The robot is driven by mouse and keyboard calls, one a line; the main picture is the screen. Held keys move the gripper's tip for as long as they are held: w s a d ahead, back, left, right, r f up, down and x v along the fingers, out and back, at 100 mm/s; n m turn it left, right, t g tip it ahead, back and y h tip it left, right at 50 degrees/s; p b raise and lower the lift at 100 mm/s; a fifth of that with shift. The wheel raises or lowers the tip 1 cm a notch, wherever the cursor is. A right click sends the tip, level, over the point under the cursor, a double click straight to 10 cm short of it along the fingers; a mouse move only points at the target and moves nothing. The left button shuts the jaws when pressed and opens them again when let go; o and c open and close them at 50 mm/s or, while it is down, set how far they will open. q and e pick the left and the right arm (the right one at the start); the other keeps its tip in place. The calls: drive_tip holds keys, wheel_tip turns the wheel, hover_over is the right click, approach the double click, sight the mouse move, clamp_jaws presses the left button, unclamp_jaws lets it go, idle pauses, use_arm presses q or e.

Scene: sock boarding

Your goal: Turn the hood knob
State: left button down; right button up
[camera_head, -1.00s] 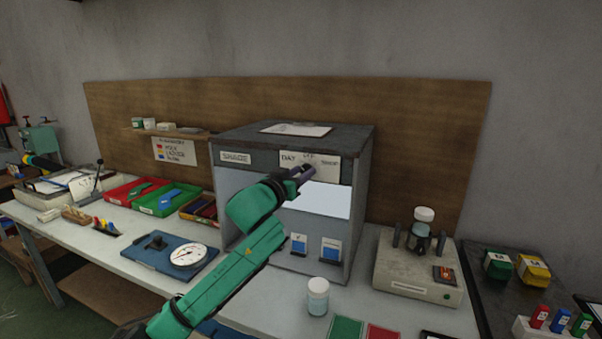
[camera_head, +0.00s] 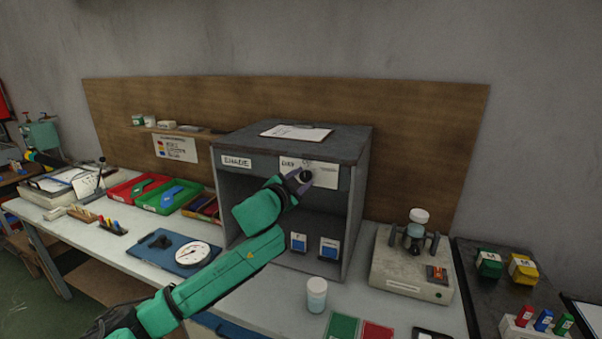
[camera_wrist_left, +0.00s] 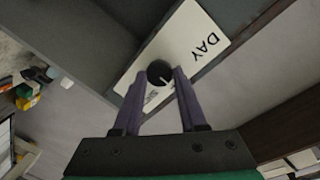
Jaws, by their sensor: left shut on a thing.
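The hood (camera_head: 293,142) is a dark grey box standing on the bench, with an open front. A white label plate (camera_head: 325,174) with "DAY" on it is on its upper front edge. The round black hood knob (camera_wrist_left: 158,72) sits on this plate in the left wrist view, with a pale pointer mark on it. My left gripper (camera_head: 299,181) is at the plate, its two purple fingers (camera_wrist_left: 160,92) shut on the knob, one on each side. The fingers and hand hide part of the plate lettering. My right gripper is not in view.
Two small cards with blue patches (camera_head: 328,248) stand inside the hood. A capped jar (camera_head: 316,294) stands in front of it. A grey device with a bottle (camera_head: 411,268) is to the right. Trays (camera_head: 168,196) and a dial gauge board (camera_head: 170,252) are to the left.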

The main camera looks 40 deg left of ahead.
use_arm(q)
drive_tip(key=m+p, duration=0.1)
drive_tip(key=m, duration=0.1)
drive_tip(key=m+p, duration=0.2)
drive_tip(key=m, duration=0.1)
drive_tip(key=shift+r+g+y, duration=0.15)
drive_tip(key=shift+g+y, duration=0.15)
drive_tip(key=shift+y, duration=0.1)
drive_tip(key=shift+m+y+p, duration=0.4)
drive_tip(key=shift+m+p, duration=0.6)
drive_tip(key=shift+m, duration=1)
drive_tip(key=shift+r, duration=0.1)
drive_tip(key=c, duration=0.6)
unclamp_jaws()
drive_tip(key=shift+o, duration=0.7)
drive_tip(key=shift+w+a+f, duration=0.15)
drive_tip(key=shift+w+f, duration=0.1)
drive_tip(key=shift+f, duration=0.05)
drive_tip(key=shift+s+d, duration=0.3)
drive_tip(key=shift+s, duration=0.2)
drive_tip(key=v, duration=1.3)
drive_tip(key=shift+s+r, duration=0.25)
